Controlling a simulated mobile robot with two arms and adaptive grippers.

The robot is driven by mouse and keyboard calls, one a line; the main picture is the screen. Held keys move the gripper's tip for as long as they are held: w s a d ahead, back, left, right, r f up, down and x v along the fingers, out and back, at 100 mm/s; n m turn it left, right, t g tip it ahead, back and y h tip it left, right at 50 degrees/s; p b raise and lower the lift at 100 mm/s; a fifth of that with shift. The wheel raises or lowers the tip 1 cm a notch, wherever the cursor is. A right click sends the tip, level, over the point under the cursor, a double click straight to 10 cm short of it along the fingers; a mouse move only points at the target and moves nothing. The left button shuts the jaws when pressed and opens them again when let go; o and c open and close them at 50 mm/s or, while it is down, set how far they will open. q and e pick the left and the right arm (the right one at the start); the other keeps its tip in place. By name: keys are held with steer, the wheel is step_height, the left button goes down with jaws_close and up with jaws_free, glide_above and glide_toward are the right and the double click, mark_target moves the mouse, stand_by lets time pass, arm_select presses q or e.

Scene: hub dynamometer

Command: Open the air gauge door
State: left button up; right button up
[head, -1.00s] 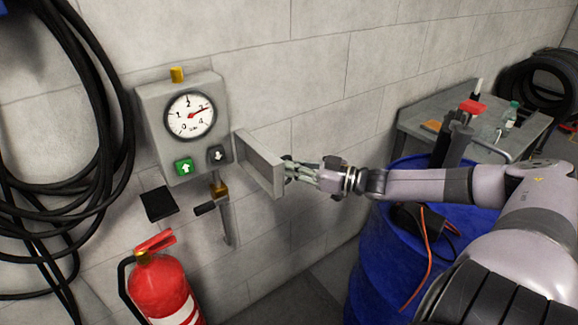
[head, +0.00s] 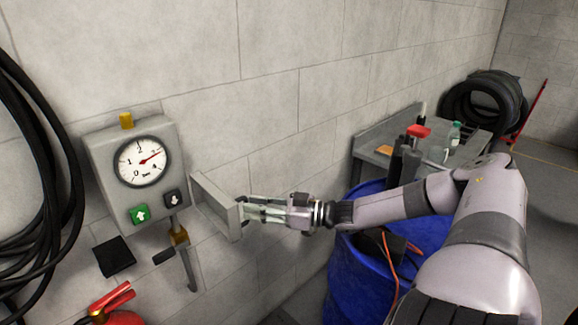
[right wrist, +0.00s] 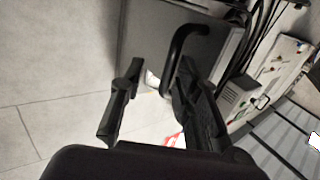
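The grey air gauge box (head: 104,158) with a round white dial (head: 142,161) is on the wall at left in the head view. Its door (head: 215,204) stands open, swung out on the right side. My right gripper (head: 246,207) is at the door's outer edge, its fingers apart. In the right wrist view, the right gripper (right wrist: 158,82) is open, with a black curved handle (right wrist: 180,48) on the grey door (right wrist: 143,30) running close by its right finger. Contact cannot be told. My left gripper is not in view.
Green (head: 139,214) and black (head: 175,198) arrow buttons are on the box. Black hose (head: 45,180) hangs left; a red extinguisher (head: 112,304) stands below. A blue barrel (head: 345,275) and grey table (head: 375,150) are right, beneath and behind my arm.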

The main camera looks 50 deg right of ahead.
steer(key=v, duration=0.9)
steer(key=shift+s+d, duration=0.15)
steer(key=shift+s, duration=0.15)
stand_by(0.3)
step_height(320, 180, down, 25)
steer(key=s+d+m+g+h, duration=0.1)
steer(key=s+d+g+h, duration=0.1)
steer(key=h, duration=0.3)
steer(key=s+a+f+m+g+h, duration=0.15)
steer(key=s+f, duration=0.25)
steer(key=f, duration=0.6)
steer(key=s+a+f+g+h, duration=0.2)
steer(key=s+f, duration=0.2)
steer(key=f, duration=0.6)
steer(key=s+a+f+g, duration=0.4)
steer(key=s+a+f, duration=0.4)
steer(key=s+f, duration=0.25)
steer(key=s+a+f+g, duration=0.2)
steer(key=s+a+f, duration=0.2)
steer(key=s+a, duration=0.3)
steer(key=s+a+f+g, duration=0.3)
steer(key=s+a+f, duration=0.1)
steer(key=s+a, duration=0.3)
steer(key=a+m, duration=0.1)
steer(key=a, duration=0.1)
steer(key=shift+s+a, duration=0.3)
steer(key=shift+s, duration=0.1)
